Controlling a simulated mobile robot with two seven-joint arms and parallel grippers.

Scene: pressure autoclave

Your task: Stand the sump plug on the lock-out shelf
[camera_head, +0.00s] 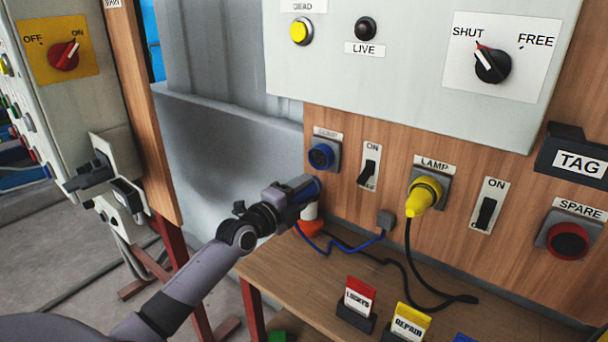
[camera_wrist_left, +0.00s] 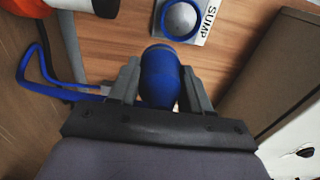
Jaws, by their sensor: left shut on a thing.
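The blue sump plug (camera_wrist_left: 162,78) is held between the two fingers of my left gripper (camera_wrist_left: 160,92) in the left wrist view. In the head view the left gripper (camera_head: 305,192) is in front of the wooden panel, just below the blue sump socket (camera_head: 321,156), and the plug is mostly hidden by it. The socket, labelled SUMP, also shows in the wrist view (camera_wrist_left: 181,19); the plug is apart from it. A blue cord (camera_head: 345,246) runs to a small grey box (camera_head: 386,219) on the panel. My right gripper is out of view.
A wooden shelf (camera_head: 300,278) holds a red LIGHTS card (camera_head: 360,297) and a yellow REPAIR card (camera_head: 411,322). An orange and white object (camera_head: 310,224) stands beneath the gripper. A yellow lamp plug (camera_head: 424,195) sits in its socket; its black cable crosses the shelf.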

